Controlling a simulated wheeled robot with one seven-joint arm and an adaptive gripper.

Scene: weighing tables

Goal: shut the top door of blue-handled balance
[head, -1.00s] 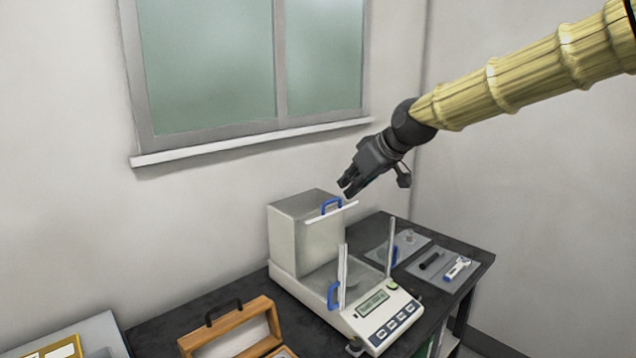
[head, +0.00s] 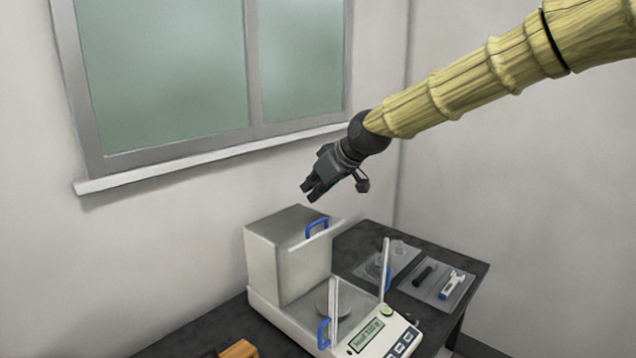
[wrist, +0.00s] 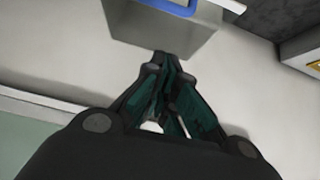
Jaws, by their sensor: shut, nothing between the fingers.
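The blue-handled balance (head: 290,262) stands on the dark table, with a grey box-shaped rear housing and a display and keys in front. The top door's blue handle (head: 317,227) and pale front bar (head: 316,238) are at the housing's top front edge, back from the weighing pan. Two side door edges with blue handles (head: 323,333) stand upright around the pan. My gripper (head: 312,194) is shut and empty, above the housing and apart from the top handle. In the wrist view the shut fingertips (wrist: 163,58) point towards the grey housing (wrist: 172,38); the blue handle (wrist: 178,5) is cut off.
The dark table (head: 362,240) also bears grey mats with small glass items, a black cylinder (head: 423,276) and a white-blue tool (head: 453,285) at right. A wooden case (head: 238,349) is partly visible at lower left. The wall and window ledge (head: 190,168) are behind.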

